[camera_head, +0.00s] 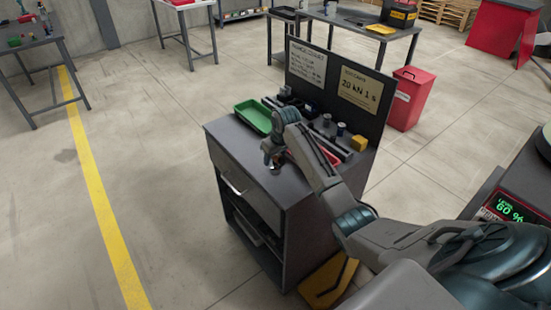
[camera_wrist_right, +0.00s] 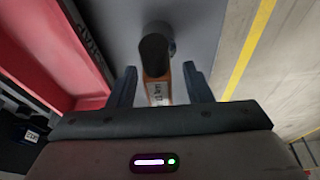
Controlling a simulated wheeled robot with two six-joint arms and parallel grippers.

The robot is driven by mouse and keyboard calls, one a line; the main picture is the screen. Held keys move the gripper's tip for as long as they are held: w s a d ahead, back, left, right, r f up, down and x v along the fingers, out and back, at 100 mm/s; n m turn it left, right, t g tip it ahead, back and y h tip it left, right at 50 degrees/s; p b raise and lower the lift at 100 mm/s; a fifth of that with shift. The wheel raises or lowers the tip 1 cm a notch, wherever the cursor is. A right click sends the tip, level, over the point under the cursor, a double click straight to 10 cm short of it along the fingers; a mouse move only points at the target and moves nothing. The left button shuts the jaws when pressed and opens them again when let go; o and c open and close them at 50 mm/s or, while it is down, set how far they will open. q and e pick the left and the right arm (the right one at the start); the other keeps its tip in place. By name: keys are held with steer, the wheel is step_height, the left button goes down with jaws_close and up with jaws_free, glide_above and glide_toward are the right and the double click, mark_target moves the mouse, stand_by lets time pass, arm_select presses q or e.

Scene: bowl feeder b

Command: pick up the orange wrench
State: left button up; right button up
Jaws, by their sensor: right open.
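In the right wrist view, an orange piece with a white label (camera_wrist_right: 157,90), which looks like the orange wrench, lies between my right gripper's fingers. A dark rounded part (camera_wrist_right: 153,55) adjoins it beyond the fingertips. My right gripper (camera_wrist_right: 160,84) is open, with a gap showing on each side of the orange piece. In the head view the right gripper (camera_head: 272,160) is low over the front edge of the dark cart top (camera_head: 226,131). The wrench cannot be made out there. My left gripper is not in view.
A green tray (camera_head: 254,117) is on the cart top at the back left. A red tray (camera_head: 326,157), partly hidden by my arm, also shows in the wrist view (camera_wrist_right: 50,45). A yellow block (camera_head: 358,143) and small dark parts stand near the back panel (camera_head: 330,80).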

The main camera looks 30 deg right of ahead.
jaws_close()
steer(key=shift+r, duration=0.1)
